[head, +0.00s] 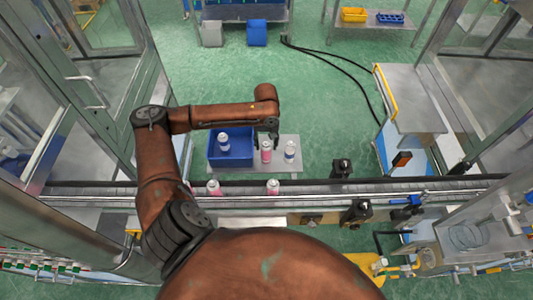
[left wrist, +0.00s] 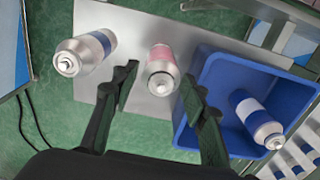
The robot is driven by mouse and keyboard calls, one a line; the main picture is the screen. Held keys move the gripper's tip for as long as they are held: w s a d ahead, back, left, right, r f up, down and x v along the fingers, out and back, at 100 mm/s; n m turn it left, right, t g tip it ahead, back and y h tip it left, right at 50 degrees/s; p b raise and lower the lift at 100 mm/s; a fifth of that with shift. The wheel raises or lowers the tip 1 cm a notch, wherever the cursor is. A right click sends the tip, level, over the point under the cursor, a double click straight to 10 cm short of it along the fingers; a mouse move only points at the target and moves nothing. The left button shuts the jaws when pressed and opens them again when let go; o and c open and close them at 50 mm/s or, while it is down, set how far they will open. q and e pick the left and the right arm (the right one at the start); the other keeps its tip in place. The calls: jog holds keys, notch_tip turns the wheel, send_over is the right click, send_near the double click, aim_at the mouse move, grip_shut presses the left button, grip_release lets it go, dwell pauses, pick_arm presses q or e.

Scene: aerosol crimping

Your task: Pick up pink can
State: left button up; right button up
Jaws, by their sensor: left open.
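A pink can (head: 266,153) stands upright on a grey plate (head: 292,168), between the blue bin and a blue-banded can (head: 290,151). In the left wrist view the pink can (left wrist: 162,66) shows its silver top between the two dark fingers. My left gripper (head: 268,131) is open and points down over the pink can; its fingers (left wrist: 158,82) stand on either side of the can with gaps visible. Two other pink cans (head: 213,188) (head: 273,187) are at the conveyor. My right gripper is not in view.
A blue bin (head: 243,164) beside the pink can holds a blue-banded can (head: 223,142). A blue-banded can (left wrist: 86,52) also stands on the other side of my fingers. A conveyor (head: 400,186) crosses in front. Green floor (head: 330,90) lies open behind.

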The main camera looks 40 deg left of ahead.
aim_at(266, 154)
pick_arm(q)
jog(key=shift+f, duration=0.7)
jog(key=shift+w+f, duration=0.1)
jog(key=shift+f, duration=0.55)
jog(key=f, duration=0.2)
jog(key=f+p, duration=0.1)
jog(key=f, duration=0.1)
jog(key=shift+s+f, duration=0.2)
jog(key=shift+f, duration=0.2)
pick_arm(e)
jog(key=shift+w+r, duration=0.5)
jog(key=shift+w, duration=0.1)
pick_arm(q)
jog(key=c, duration=0.9)
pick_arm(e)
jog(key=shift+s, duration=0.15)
pick_arm(q)
jog(key=shift+r, duration=0.1)
